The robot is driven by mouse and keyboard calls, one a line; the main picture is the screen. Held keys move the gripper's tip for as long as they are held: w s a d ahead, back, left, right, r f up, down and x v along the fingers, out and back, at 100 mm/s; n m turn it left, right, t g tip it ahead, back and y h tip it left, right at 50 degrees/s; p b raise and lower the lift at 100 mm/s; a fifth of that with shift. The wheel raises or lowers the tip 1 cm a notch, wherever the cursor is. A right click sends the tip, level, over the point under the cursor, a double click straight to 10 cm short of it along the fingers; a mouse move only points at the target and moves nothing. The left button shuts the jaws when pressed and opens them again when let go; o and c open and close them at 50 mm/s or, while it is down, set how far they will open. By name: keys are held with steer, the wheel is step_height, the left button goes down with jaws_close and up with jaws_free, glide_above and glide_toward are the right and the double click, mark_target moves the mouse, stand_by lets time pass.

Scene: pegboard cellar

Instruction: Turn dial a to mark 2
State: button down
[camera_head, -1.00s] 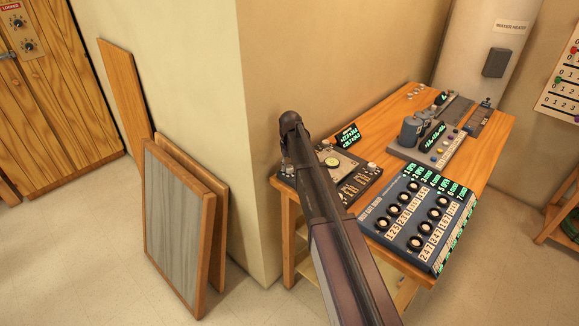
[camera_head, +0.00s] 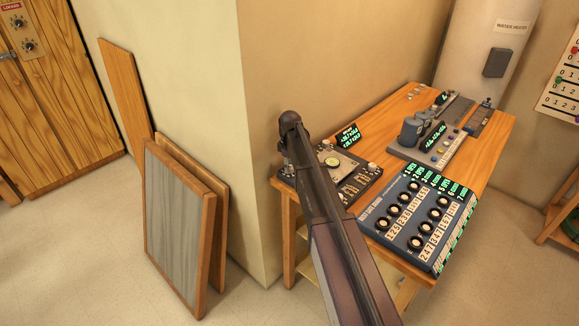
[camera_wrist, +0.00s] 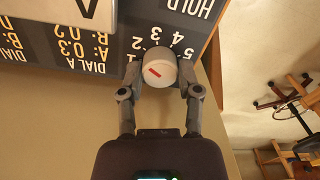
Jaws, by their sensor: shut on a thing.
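A pale round knob (camera_wrist: 160,66) with a red pointer line stands on a dark panel (camera_wrist: 120,45) in the wrist view. Numerals 1 to 5 arc around its far side, upside down in this view. The red line slants toward the upper left, on the side of 1 and 2; its exact mark is hard to tell. Printed text on the panel names dial A. My gripper (camera_wrist: 160,82) is shut on the knob, one finger on each side. In the head view my arm hides part of the dial panel (camera_head: 352,160), which sits at the left end of the wooden bench.
A blue box with several black dials (camera_head: 416,215) stands at the bench's front. A grey device (camera_head: 425,140) is behind it. The wall corner (camera_head: 255,150) is close to my wrist on the left. Framed boards (camera_head: 175,230) lean there.

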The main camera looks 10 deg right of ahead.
steer(key=shift+a+n, duration=0.1)
steer(key=shift+n, duration=0.2)
steer(key=shift+c, duration=1.5)
jaws_free()
steer(key=shift+m, duration=0.4)
